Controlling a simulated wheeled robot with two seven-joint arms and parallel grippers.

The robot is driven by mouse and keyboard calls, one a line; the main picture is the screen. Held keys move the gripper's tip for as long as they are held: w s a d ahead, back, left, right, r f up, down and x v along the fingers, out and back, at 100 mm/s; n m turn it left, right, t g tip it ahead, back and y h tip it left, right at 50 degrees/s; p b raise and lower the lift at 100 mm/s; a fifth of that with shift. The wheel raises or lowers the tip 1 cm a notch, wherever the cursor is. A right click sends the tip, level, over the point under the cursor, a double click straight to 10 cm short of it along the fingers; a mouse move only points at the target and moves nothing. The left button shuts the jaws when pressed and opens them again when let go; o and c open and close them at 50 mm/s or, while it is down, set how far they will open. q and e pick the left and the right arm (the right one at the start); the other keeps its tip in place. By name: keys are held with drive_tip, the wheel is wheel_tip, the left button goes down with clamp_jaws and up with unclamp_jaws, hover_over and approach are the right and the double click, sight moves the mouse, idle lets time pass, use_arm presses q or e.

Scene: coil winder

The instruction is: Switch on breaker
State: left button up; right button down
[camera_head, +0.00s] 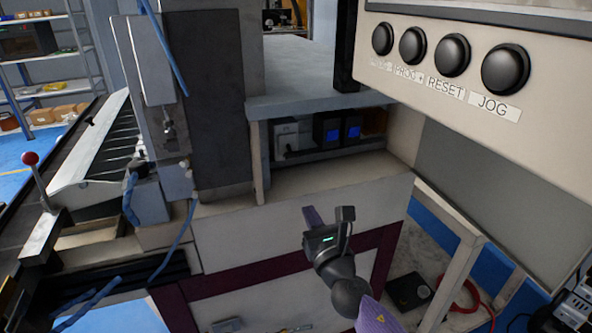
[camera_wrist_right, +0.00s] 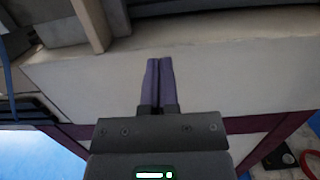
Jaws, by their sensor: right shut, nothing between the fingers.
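My right gripper (camera_head: 311,213) is shut and empty, in front of the cream panel below the recess. Its purple fingers also show together in the wrist view (camera_wrist_right: 158,64), pointing toward the recess ledge. The recess is only partly seen at the top of that view. My left gripper is not in view.
The recess has a cream ledge (camera_head: 320,174) and a divider post (camera_head: 257,160) at its left. A control box with round black buttons (camera_head: 448,54) overhangs the upper right. A dark column (camera_head: 205,100) with blue cables stands at left. A red hose (camera_head: 466,300) lies lower right.

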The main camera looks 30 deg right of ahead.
sight(298, 194)
drive_tip(key=b+x, duration=0.1)
drive_tip(key=x, duration=0.6)
drive_tip(key=shift+w+d, duration=0.1)
drive_tip(key=shift+w, duration=0.2)
drive_tip(key=r+p, duration=0.1)
drive_tip(key=r, duration=0.1)
drive_tip(key=r+p, duration=0.2)
drive_tip(key=shift+w+d, duration=0.1)
drive_tip(key=shift+w, duration=0.3)
drive_tip(key=shift+r, duration=0.2)
drive_tip(key=shift+w+f, duration=0.1)
use_arm(q)
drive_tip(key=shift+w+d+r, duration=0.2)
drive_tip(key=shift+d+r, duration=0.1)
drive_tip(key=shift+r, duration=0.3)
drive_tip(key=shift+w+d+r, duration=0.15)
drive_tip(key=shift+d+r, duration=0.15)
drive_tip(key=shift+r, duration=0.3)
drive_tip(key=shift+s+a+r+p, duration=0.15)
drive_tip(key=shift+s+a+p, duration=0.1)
drive_tip(key=shift+p, duration=0.1)
use_arm(e)
drive_tip(key=shift+r, duration=0.3)
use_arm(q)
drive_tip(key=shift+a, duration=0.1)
